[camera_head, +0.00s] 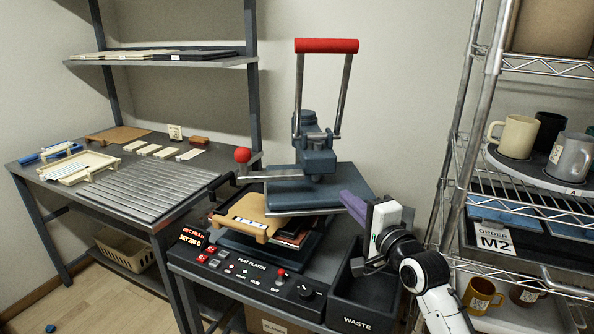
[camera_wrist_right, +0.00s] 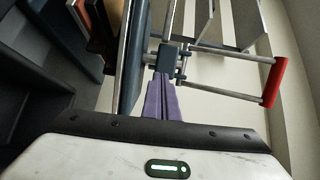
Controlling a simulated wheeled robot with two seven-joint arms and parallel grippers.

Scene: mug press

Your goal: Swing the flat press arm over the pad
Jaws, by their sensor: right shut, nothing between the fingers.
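The flat press stands at the centre of the head view, with a dark blue upper platen (camera_head: 318,188) on its arm and a red bar handle (camera_head: 327,46) raised above. The platen sits behind and to the right of the lower pad (camera_head: 262,248), which is mostly hidden under a tan board (camera_head: 246,214). My right gripper (camera_head: 345,197) has purple fingers, shut and empty, beside the platen's right edge; contact cannot be told. In the right wrist view the fingers (camera_wrist_right: 164,78) point at the press, with the platen (camera_wrist_right: 129,65) left and the red handle (camera_wrist_right: 274,82) right. My left gripper is out of view.
A red ball knob (camera_head: 243,155) on a lever is left of the platen. A control panel (camera_head: 245,272) is in front, and a dark waste bin (camera_head: 362,300) is below my right gripper. A wire rack with mugs (camera_head: 517,136) stands right; a ribbed worktable (camera_head: 150,193) stands left.

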